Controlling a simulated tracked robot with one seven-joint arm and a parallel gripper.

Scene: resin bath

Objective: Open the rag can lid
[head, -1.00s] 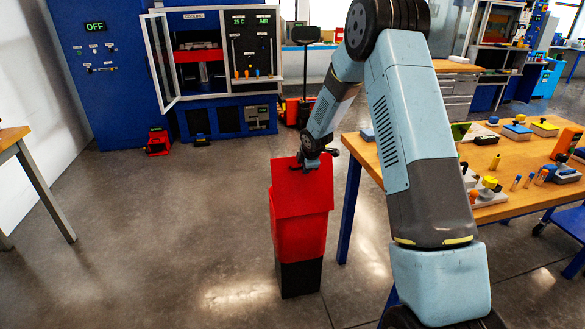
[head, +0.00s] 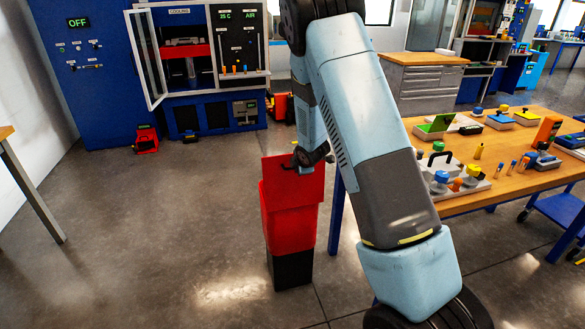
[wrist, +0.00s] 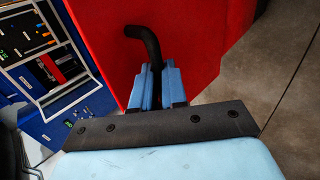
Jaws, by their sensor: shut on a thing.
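The rag can (head: 288,235) stands on the floor left of the workbench, with a red body and a black base. Its red lid (head: 308,188) is swung up and stands steeply tilted above the body. In the wrist view the red lid (wrist: 200,45) fills the upper middle, with a bent black handle (wrist: 146,42) on it. My gripper (wrist: 157,75) has its two blue fingers shut on this handle. In the head view my gripper (head: 297,163) is at the lid's upper part, partly hidden behind my arm. The can's opening is hidden.
The wooden workbench (head: 520,160) with blue legs stands close on the right, with several small parts on it. A blue cooling cabinet (head: 195,75) with an open glass door is at the back. The floor left of the can is clear.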

